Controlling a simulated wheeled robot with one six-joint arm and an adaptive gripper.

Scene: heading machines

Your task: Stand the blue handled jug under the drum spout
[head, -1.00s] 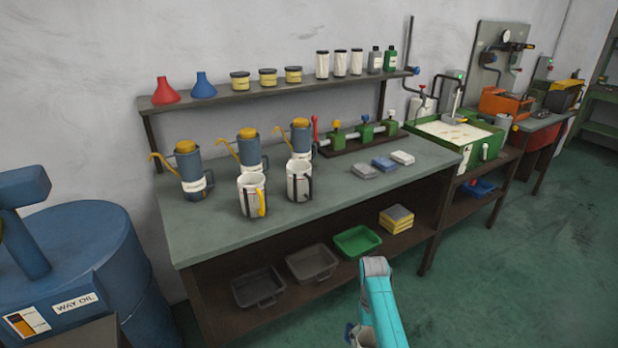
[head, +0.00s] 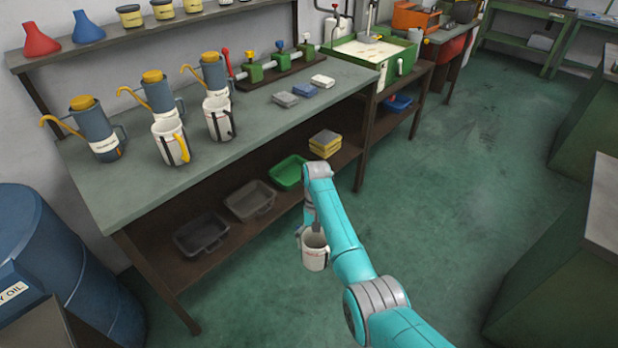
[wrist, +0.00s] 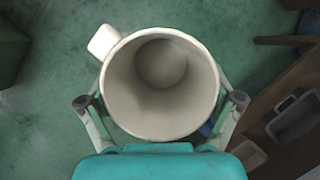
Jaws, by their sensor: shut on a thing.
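My gripper (head: 309,222) is shut on a white jug (head: 315,252), held upright in front of the bench at lower-shelf level. In the wrist view the jug (wrist: 162,85) looks empty, with my fingers on its two sides. A pale lip juts from its rim at upper left. A bit of blue (wrist: 207,128) shows on the opposite side, apparently its handle, mostly hidden. The blue drum (head: 85,285) stands at the lower left, apart from the jug; its spout is out of view.
The bench (head: 250,130) holds blue oil cans, a yellow-handled jug (head: 171,142) and a dark-handled jug (head: 218,119). Grey and green trays (head: 289,172) lie on its lower shelf. Green cabinets (head: 560,250) stand at right. The floor (head: 450,170) between is clear.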

